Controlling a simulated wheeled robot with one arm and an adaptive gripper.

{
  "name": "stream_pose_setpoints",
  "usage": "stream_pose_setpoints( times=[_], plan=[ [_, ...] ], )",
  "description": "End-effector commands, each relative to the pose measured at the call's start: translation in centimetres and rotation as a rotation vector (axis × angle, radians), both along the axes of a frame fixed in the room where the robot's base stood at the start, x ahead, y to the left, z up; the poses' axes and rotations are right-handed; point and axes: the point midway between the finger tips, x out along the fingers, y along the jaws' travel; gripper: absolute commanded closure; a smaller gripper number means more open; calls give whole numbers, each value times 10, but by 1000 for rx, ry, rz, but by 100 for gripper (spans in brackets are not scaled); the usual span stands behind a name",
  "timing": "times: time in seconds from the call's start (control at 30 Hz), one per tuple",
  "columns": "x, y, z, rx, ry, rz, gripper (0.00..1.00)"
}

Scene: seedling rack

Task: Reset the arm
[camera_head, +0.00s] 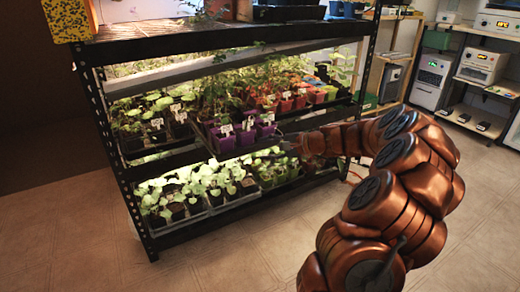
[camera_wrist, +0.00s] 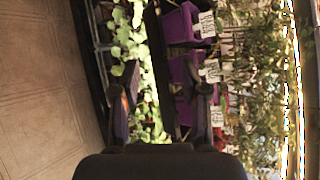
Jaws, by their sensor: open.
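My copper-coloured arm (camera_head: 385,175) reaches left across the head view toward the black seedling rack (camera_head: 170,243). My gripper (camera_head: 281,150) is small and dark there, close to the front edge of the middle shelf, just right of the purple pots (camera_head: 236,137). In the wrist view my gripper (camera_wrist: 160,95) shows two dark fingers spread apart, with nothing held between them. That view is turned on its side. The dark shelf edge (camera_wrist: 157,60) runs between the fingers, and purple pots with white labels (camera_wrist: 178,28) lie beyond them. Whether the fingers touch the shelf cannot be told.
Seedlings in dark pots (camera_head: 178,209) fill the lower shelf, and red and green pots (camera_head: 318,96) stand on the middle shelf. A shelving unit with white devices (camera_head: 483,65) stands at the back right. The tiled floor (camera_head: 90,225) in front is clear.

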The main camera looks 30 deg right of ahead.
Motion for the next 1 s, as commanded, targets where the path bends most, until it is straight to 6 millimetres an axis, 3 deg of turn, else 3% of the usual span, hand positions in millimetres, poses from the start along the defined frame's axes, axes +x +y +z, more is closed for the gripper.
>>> stream_pose_setpoints(
  times=[0.67, 0.77, 1.0],
  plan=[
    [-1, 7, 7, -6, 2, 17, 56],
    [-1, 31, 27, -28, 9, 72, 56],
    [-20, 136, 99, -145, 47, 322, 56]
  ],
)
